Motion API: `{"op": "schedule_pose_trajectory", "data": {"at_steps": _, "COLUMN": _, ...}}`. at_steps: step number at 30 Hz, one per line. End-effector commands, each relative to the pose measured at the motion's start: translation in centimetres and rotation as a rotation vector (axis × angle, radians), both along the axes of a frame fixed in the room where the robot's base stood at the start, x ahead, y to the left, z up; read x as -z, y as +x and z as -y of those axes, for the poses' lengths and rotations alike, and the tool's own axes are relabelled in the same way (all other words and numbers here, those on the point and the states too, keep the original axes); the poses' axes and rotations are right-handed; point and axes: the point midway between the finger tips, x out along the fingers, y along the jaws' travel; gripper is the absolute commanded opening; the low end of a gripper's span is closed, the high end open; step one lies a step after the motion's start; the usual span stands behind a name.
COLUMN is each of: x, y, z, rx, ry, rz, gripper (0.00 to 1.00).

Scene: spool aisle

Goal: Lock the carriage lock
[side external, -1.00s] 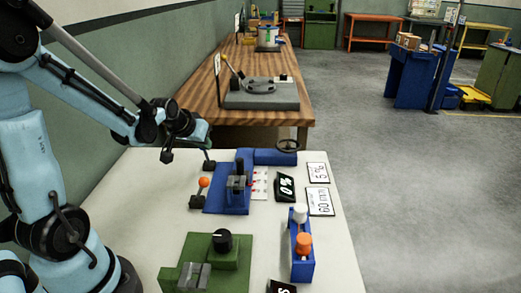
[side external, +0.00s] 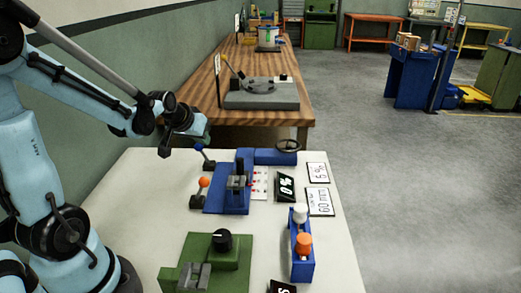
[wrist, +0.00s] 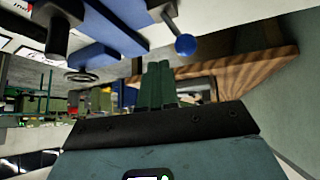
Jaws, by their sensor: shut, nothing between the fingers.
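A blue machine (side external: 228,202) stands on the white table, with a dark upright block (side external: 238,182) in its middle. On its left side are two levers: one with an orange knob (side external: 204,182) and one further back with a blue knob (side external: 199,147). I cannot tell which is the carriage lock. Both lean up and left. My gripper (side external: 164,152) is shut and empty above the table's left part, left of the blue knob and apart from it. In the wrist view the blue knob (wrist: 186,44) shows just beyond my shut fingers (wrist: 158,86), above and to their right.
A handwheel (side external: 287,146) sits at the machine's back right. A black 0% display (side external: 285,186) and white cards (side external: 319,201) lie to its right. A green block with a black knob (side external: 222,243) and a blue stand with white and orange knobs (side external: 302,250) are nearer.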

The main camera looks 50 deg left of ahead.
Motion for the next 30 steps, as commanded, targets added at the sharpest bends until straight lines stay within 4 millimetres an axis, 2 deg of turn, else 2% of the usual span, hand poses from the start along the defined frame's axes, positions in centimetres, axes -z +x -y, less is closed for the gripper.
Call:
{"op": "schedule_pose_trajectory", "data": {"at_steps": 8, "x": -0.6, "y": -0.6, "z": 0.1, "rx": -0.001, "ry": -0.001, "rz": 0.000, "gripper": 0.00}}
{"op": "schedule_pose_trajectory", "data": {"at_steps": 30, "x": -5.6, "y": -6.6, "z": 0.6, "rx": -0.002, "ry": 0.000, "rz": 0.000, "gripper": 0.00}}
